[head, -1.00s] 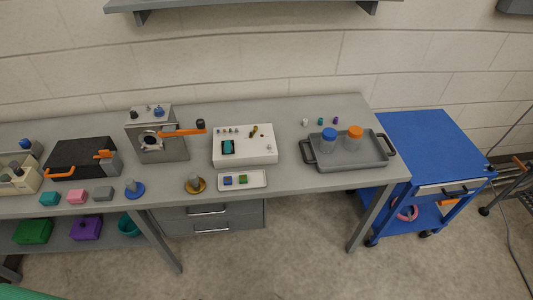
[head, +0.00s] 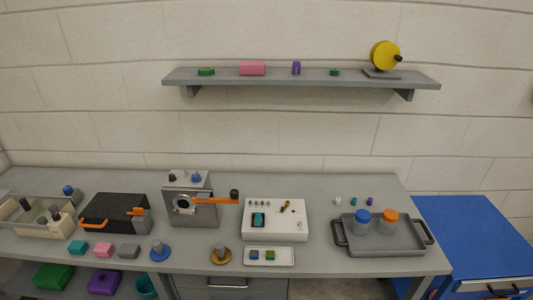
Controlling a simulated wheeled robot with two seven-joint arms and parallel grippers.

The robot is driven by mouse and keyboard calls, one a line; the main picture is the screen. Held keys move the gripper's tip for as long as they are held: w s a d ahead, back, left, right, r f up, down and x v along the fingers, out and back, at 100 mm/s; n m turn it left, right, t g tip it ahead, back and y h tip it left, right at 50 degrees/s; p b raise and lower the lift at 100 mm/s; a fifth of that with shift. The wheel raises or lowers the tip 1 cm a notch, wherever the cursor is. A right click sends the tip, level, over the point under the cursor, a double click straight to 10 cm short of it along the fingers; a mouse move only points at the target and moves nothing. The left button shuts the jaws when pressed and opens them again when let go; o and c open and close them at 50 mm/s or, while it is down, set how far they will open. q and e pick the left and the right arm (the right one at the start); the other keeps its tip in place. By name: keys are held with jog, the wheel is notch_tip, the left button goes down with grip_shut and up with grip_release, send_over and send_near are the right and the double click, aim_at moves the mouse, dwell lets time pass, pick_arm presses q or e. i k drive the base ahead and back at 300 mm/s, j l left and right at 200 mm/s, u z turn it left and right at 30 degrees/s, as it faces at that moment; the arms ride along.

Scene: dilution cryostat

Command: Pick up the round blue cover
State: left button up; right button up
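A round blue cover (head: 160,254) with a grey knob standing up from its middle lies flat on the grey workbench (head: 330,188), near its front edge left of centre. A similar round cover in gold-brown (head: 220,256), also with a grey knob, lies to its right. A small grey block (head: 129,251) lies just left of the blue cover. Neither of my grippers is in view.
Behind the covers stands a grey metal box with an orange lever (head: 190,208). A black case (head: 108,212) is to its left. A white instrument box (head: 275,232) and grey tray (head: 382,244) stand to the right. A wall shelf (head: 300,78) hangs above.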

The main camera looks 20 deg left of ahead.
aim_at(159, 252)
jog(key=u, duration=1.4)
jog(key=i+j+z, duration=0.15)
